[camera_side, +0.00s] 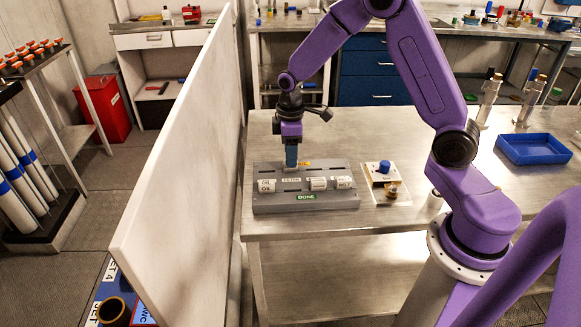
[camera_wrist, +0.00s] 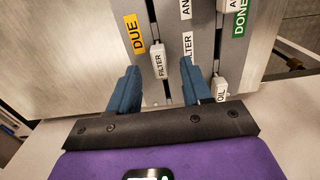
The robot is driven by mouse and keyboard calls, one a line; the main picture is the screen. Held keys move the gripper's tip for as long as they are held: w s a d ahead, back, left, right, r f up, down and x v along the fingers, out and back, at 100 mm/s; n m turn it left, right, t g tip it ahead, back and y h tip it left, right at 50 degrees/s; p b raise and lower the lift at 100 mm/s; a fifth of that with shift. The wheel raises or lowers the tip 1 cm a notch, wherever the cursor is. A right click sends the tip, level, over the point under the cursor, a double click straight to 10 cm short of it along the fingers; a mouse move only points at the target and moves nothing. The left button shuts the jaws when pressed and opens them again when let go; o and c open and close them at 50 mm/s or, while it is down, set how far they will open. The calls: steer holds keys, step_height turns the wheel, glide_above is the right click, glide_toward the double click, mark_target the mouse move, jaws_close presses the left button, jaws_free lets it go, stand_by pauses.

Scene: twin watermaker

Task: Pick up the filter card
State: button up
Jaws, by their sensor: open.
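The filter card (camera_wrist: 160,62) is a small white card lettered FILTER, in a slot of the grey rack beside the yellow DUE label. In the wrist view it lies between the tips of my open gripper (camera_wrist: 161,72), with gaps on both sides. In the side view my gripper (camera_side: 291,163) points down over the back row of the rack (camera_side: 325,203), and the card is mostly hidden by the fingers there.
An oil card (camera_side: 267,186) and other white cards (camera_side: 318,184) stand in the front row, by the green DONE label (camera_side: 306,197). A small board with a blue knob (camera_side: 384,167) lies right of the rack. A blue tray (camera_side: 535,149) is farther right. A pale panel (camera_side: 185,170) stands left.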

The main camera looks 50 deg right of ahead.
steer(key=shift+f, duration=0.75)
steer(key=shift+c, duration=0.3)
jaws_close()
steer(key=shift+r, duration=0.1)
